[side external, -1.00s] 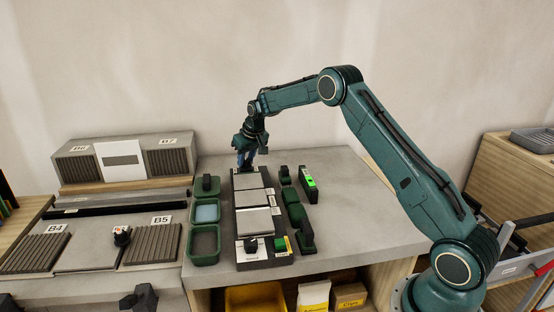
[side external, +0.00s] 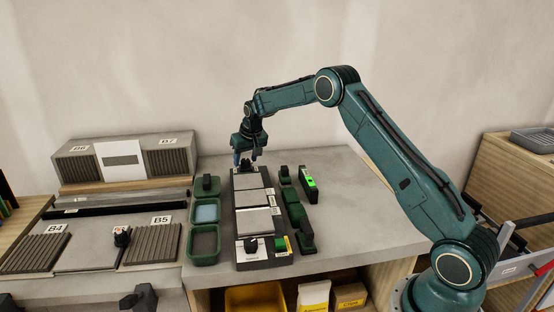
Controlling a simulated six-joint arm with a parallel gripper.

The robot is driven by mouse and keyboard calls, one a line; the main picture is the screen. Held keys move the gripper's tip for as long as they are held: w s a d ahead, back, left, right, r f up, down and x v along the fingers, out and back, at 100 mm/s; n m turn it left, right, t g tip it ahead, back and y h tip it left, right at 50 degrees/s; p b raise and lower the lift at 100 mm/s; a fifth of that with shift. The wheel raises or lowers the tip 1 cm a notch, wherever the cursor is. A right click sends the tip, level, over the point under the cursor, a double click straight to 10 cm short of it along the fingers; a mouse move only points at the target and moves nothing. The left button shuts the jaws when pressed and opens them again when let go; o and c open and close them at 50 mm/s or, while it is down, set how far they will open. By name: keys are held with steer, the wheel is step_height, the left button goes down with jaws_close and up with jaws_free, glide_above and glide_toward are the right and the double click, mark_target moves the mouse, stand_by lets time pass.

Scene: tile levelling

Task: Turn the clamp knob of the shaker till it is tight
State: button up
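The shaker (side external: 236,213) is a long dark unit with pale grey plates, standing lengthwise on the grey bench. A small dark knob-like part (side external: 246,169) sits at its far end; I take it for the clamp knob, but it is too small to tell its angle or tightness. My gripper (side external: 247,159) is just above this part, pointing down, with its fingers apart and nothing visible between them. A black dial (side external: 251,245) and a green button (side external: 281,244) are on the shaker's near end.
Green trays (side external: 204,259) line the shaker's left side. Dark green blocks (side external: 294,210) and a dark device with a bright green display (side external: 310,182) stand to its right. Ribbed units (side external: 152,246) are further left. The bench's right part (side external: 355,215) is clear.

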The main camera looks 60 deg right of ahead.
steer(key=v, duration=1.4)
stand_by(0.4)
steer(key=s+a+r+n, duration=0.1)
steer(key=s+a+r, duration=0.45)
steer(key=s, duration=0.35)
steer(key=s+a+r+n, duration=0.1)
steer(key=s+a+r, duration=0.45)
steer(key=s, duration=0.35)
steer(key=s+a+f, duration=0.2)
steer(key=s, duration=0.5)
steer(key=s+a+f+n+t+y, duration=0.1)
steer(key=s+a+f, duration=0.1)
steer(key=s, duration=0.6)
steer(key=s+a+f+n, duration=0.1)
steer(key=s+a+f, duration=0.1)
steer(key=s, duration=0.6)
steer(key=shift+a+y, duration=0.4)
steer(key=shift+a, duration=0.2)
